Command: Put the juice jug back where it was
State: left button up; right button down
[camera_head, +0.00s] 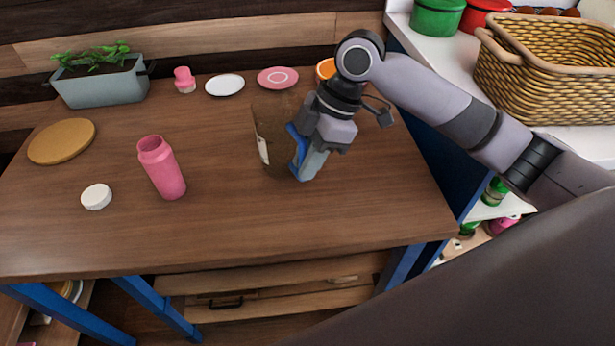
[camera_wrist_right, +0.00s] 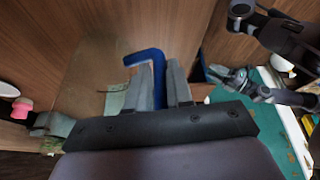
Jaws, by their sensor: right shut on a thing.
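The juice jug (camera_head: 268,125) is a clear, see-through vessel with a blue handle and a pale label, over the right half of the wooden table (camera_head: 230,225). My right gripper (camera_head: 304,168) is shut on its blue handle from the right side. In the right wrist view, the blue handle (camera_wrist_right: 150,58) sits between the two grey fingers (camera_wrist_right: 165,88), and the clear body (camera_wrist_right: 95,75) extends to the left. Whether the jug's base touches the table is hard to tell.
A pink bottle (camera_head: 163,169), white lid (camera_head: 96,197) and round tan board (camera_head: 62,141) are on the left. A planter (camera_head: 102,84), pink cup (camera_head: 185,80), white plate (camera_head: 225,85) and pink plate (camera_head: 278,78) line the back. The front right tabletop is clear.

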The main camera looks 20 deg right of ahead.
notch_tip(320, 180, down, 4)
jog(key=shift+f, duration=0.25)
jog(key=c, duration=1)
grip_release()
jog(key=v, duration=1.2)
jog(key=shift+p, duration=0.35)
jog(key=shift+s, duration=0.1)
